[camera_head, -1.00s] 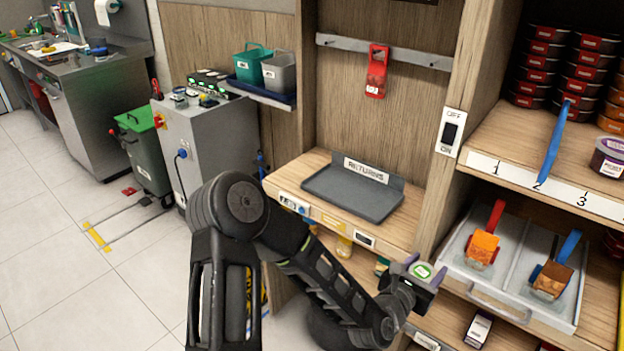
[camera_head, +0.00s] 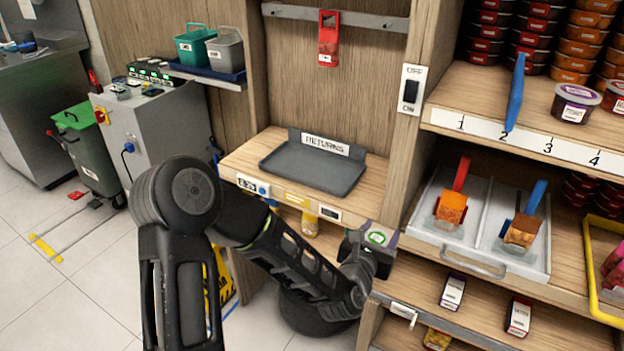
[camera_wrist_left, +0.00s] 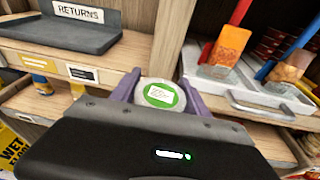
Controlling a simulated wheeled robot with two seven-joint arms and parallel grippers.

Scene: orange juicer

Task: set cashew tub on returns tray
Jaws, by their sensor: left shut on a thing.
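My left gripper (camera_head: 380,237) is shut on a small round tub with a green-rimmed white label, the cashew tub (camera_head: 376,238). In the left wrist view the tub (camera_wrist_left: 160,95) sits between the two purple fingers (camera_wrist_left: 160,92), its lid facing up. Its lower part is hidden by the gripper. The returns tray (camera_head: 312,172) is a dark grey tray with a RETURNS sign, lying on a wooden shelf. It also shows in the left wrist view (camera_wrist_left: 60,38), up and to the left of the tub. The gripper is in front of the tray and to its right, apart from it. My right gripper is not in view.
A wooden post with an on/off switch (camera_head: 410,90) stands right of the tray. A white scoop tray (camera_head: 480,225) with two scoops is on the right shelf. The tray looks empty.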

